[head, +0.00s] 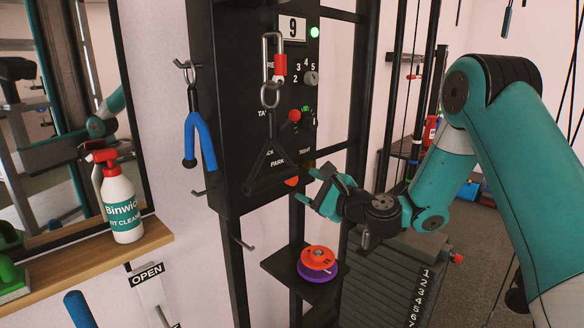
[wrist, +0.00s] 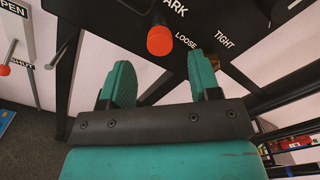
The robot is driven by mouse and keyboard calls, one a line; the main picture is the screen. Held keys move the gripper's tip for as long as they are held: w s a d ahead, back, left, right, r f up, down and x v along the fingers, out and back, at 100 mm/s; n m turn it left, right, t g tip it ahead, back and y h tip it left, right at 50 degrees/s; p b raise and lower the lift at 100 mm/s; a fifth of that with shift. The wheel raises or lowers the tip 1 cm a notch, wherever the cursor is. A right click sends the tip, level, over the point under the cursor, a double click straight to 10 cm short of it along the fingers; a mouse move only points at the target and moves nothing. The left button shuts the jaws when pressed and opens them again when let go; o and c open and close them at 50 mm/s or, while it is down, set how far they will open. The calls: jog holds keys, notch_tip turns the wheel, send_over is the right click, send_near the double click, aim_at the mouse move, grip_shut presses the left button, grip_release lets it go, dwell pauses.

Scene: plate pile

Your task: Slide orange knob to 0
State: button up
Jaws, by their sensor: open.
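An orange-red knob (wrist: 160,40) stands out from the black panel in the wrist view, just beyond the gap between my fingertips. What seems to be the same knob (head: 291,181) shows in the head view, low on the panel and partly behind a hanging black triangular handle (head: 270,165). My gripper (wrist: 162,76) is open with nothing between its fingers. In the head view my gripper (head: 312,186) is just right of the knob. PARK, LOOSE and TIGHT are printed near it. I cannot make out a 0 mark.
A red knob (head: 295,115) and a grey dial (head: 311,78) sit higher on the panel (head: 225,100). Orange and purple discs (head: 318,260) lie on a shelf below my gripper. A blue-handled strap (head: 196,140) hangs left. A numbered weight stack (head: 385,285) stands lower right.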

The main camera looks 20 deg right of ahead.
aim_at(294, 181)
jog(key=p+x, duration=0.1)
jog(key=x, duration=0.5)
jog(key=shift+p, duration=0.4)
